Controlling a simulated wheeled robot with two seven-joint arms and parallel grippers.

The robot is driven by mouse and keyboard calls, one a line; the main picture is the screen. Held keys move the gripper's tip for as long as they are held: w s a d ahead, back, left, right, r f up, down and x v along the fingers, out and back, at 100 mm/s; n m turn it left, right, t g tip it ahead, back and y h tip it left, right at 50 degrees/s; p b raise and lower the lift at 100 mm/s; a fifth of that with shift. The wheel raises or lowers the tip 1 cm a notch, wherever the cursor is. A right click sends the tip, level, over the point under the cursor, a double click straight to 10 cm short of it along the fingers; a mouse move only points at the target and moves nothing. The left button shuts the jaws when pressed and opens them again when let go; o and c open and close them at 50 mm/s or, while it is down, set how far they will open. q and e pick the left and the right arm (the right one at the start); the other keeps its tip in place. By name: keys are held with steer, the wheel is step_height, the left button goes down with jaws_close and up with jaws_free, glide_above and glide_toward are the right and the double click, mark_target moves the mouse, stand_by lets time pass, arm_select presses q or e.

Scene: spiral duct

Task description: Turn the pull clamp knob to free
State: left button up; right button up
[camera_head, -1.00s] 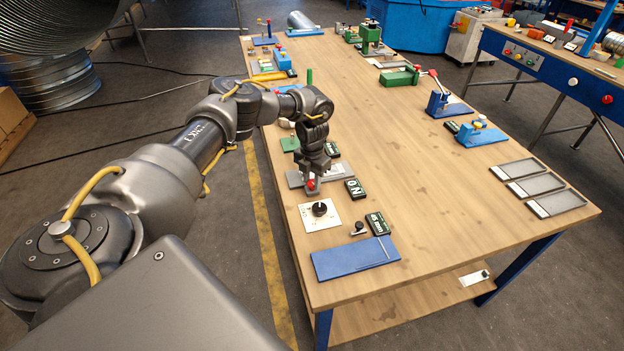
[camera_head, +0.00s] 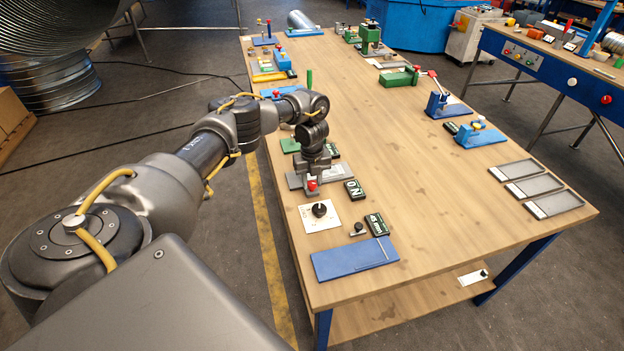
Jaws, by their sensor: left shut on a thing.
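My left gripper (camera_head: 311,179) points down at the left edge of the wooden table. It is shut on a small red knob (camera_head: 312,186), which shows at its fingertips. The knob is at the grey plate (camera_head: 333,176), partly hidden by the gripper. A black round knob (camera_head: 319,209) on a white square plate (camera_head: 332,222) stands just in front, apart from the gripper. No readable label tells which one is the pull clamp knob. My right gripper is out of view.
A black sign reading "ON" (camera_head: 355,190), a dark sign (camera_head: 377,225), a small black knob (camera_head: 358,230) and a blue plate (camera_head: 354,259) are close by. Blue and green fixtures stand along the far side. The middle of the table is clear.

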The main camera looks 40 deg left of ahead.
mark_target(312, 183)
arm_select(q)
steer(key=shift+n+p, duration=0.55)
steer(key=shift+n, duration=1.65)
steer(key=o, duration=1)
steer(key=shift+c, duration=0.2)
step_height(312, 183, up, 3)
steer(key=shift+a+f+b, duration=0.1)
steer(key=shift+f+b, duration=0.1)
steer(key=shift+b, duration=0.1)
step_height(312, 183, up, 8)
steer(key=p, duration=0.2)
